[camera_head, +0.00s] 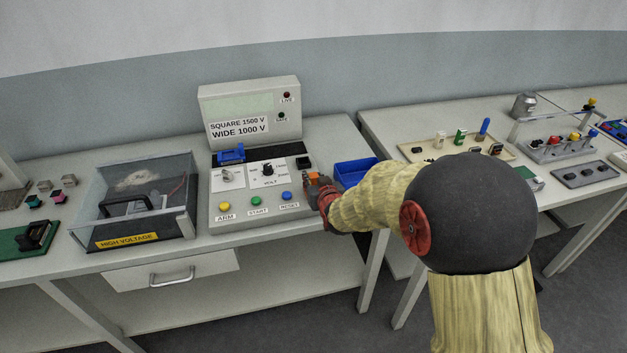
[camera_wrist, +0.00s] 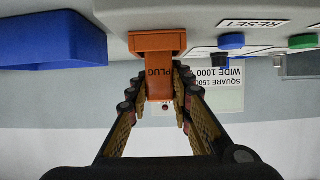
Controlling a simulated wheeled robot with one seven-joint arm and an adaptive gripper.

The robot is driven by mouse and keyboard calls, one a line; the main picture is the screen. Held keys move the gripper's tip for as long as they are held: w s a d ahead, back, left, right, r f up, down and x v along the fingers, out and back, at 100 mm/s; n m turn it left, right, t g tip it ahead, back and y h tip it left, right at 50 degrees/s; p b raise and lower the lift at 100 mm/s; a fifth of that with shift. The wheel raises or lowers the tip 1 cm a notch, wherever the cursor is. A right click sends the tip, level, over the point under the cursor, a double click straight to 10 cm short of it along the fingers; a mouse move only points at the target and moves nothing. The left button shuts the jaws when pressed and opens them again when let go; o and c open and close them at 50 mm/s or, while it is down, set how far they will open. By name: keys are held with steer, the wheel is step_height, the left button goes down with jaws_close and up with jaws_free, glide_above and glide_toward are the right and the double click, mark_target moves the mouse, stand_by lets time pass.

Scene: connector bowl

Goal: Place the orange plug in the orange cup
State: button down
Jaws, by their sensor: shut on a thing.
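In the wrist view, my gripper (camera_wrist: 158,88) is shut on an orange plug (camera_wrist: 158,66), with a finger on each side of its narrow part, which carries the word PLUG. Its wide orange end touches or overlaps the edge of the pale console in the picture; I cannot tell whether it is seated in something there. In the head view, my gripper (camera_head: 322,189) is at the right side of the console, and a little orange (camera_head: 313,176) shows beside it. I cannot make out a separate orange cup in either view.
The console (camera_head: 240,205) has yellow, green and blue buttons and a display behind. A blue bin (camera_head: 345,166) stands just right of my gripper and shows in the wrist view (camera_wrist: 50,40). A clear high-voltage box (camera_head: 135,205) is left. A second table (camera_head: 385,125) holds trays.

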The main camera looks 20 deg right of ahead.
steer(key=shift+f, duration=0.2)
steer(key=c, duration=1.6)
jaws_free()
steer(key=shift+r, duration=0.1)
steer(key=shift+r, duration=0.2)
steer(key=s+r+g+p, duration=0.1)
steer(key=s+r, duration=0.4)
steer(key=s, duration=0.8)
steer(key=s+r+g+p, duration=0.1)
steer(key=s+r+g, duration=0.3)
steer(key=s, duration=1)
steer(key=s+r+g+p, duration=0.1)
steer(key=s+r+g, duration=0.2)
steer(key=s, duration=1.1)
step_height(320, 180, up, 3)
